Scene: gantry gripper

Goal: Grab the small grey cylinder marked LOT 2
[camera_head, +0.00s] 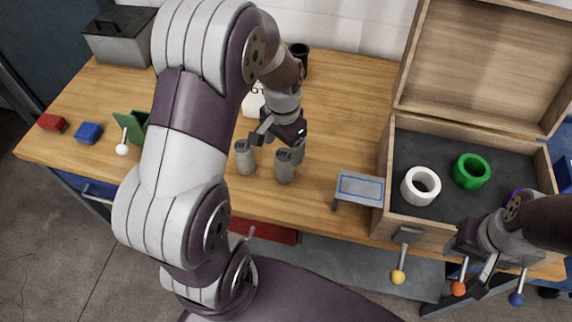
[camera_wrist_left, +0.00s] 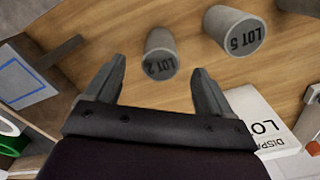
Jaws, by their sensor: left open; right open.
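The small grey cylinder marked LOT 2 (camera_wrist_left: 160,58) stands on the wooden table. In the head view it is the right one of two grey cylinders (camera_head: 285,167). A larger-looking grey cylinder marked LOT 5 (camera_wrist_left: 236,30) stands beside it, to its left in the head view (camera_head: 245,158). My left gripper (camera_head: 280,145) is open and empty, just above and behind LOT 2. In the left wrist view LOT 2 lies ahead between the fingertips (camera_wrist_left: 160,75), with no contact visible. My right gripper (camera_head: 475,270) is open at the wooden box's front edge.
A low stand with a blue outline (camera_head: 360,188) is right of the cylinders. The open wooden box (camera_head: 385,160) holds white (camera_head: 421,186) and green (camera_head: 471,171) rings. A white card (camera_wrist_left: 262,118) lies behind the cylinders. A black cup (camera_head: 299,60) stands further back.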

